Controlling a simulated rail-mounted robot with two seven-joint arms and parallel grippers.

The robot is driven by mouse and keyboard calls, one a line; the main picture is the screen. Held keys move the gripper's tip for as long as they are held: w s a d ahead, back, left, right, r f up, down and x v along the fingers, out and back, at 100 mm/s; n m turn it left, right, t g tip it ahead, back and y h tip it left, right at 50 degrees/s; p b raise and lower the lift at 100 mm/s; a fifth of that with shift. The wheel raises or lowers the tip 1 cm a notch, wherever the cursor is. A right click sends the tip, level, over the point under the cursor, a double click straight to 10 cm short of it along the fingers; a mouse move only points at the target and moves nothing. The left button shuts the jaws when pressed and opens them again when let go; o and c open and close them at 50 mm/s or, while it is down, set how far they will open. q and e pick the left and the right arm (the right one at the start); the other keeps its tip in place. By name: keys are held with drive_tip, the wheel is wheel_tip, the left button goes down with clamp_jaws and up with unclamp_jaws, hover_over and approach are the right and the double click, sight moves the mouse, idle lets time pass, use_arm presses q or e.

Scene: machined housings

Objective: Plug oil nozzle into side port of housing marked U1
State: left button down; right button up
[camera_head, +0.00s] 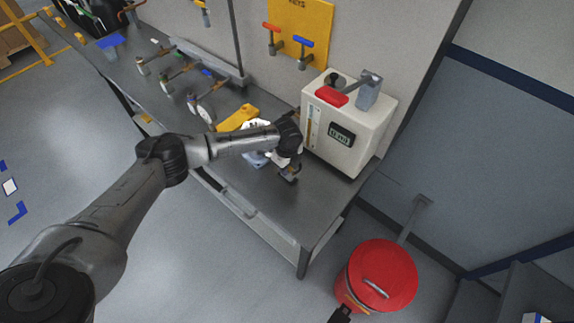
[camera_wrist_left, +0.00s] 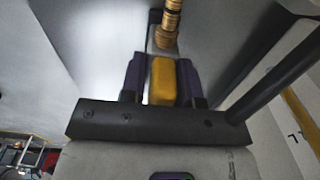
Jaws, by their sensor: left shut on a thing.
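My left gripper (camera_head: 289,174) is low over the front right part of the bench, in front of the white cabinet. In the left wrist view its purple-padded jaws (camera_wrist_left: 163,80) are shut on a yellow block (camera_wrist_left: 162,82), which looks like the grip of the oil nozzle. A ribbed brass piece (camera_wrist_left: 168,22) shows beyond the jaws, in line with the block; I cannot tell whether it is the nozzle's tip or a separate fitting. No U1 mark or side port is readable. A small dark part at the bottom edge may be my right gripper (camera_head: 341,315), cut off by the frame.
The white cabinet (camera_head: 368,129), with a display and red item on top, stands at the bench's right end. A yellow piece (camera_head: 237,118) lies behind my forearm. Several gauge-like tools (camera_head: 205,105) lie along the bench (camera_head: 270,205). A red bin (camera_head: 380,275) stands on the floor.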

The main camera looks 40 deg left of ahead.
use_arm(q)
drive_tip(key=shift+w+a, duration=0.1)
drive_tip(key=shift+a, duration=1.3)
drive_tip(key=c, duration=0.8)
unclamp_jaws()
drive_tip(key=shift+r+p, duration=0.65)
drive_tip(key=shift+r, duration=6.3)
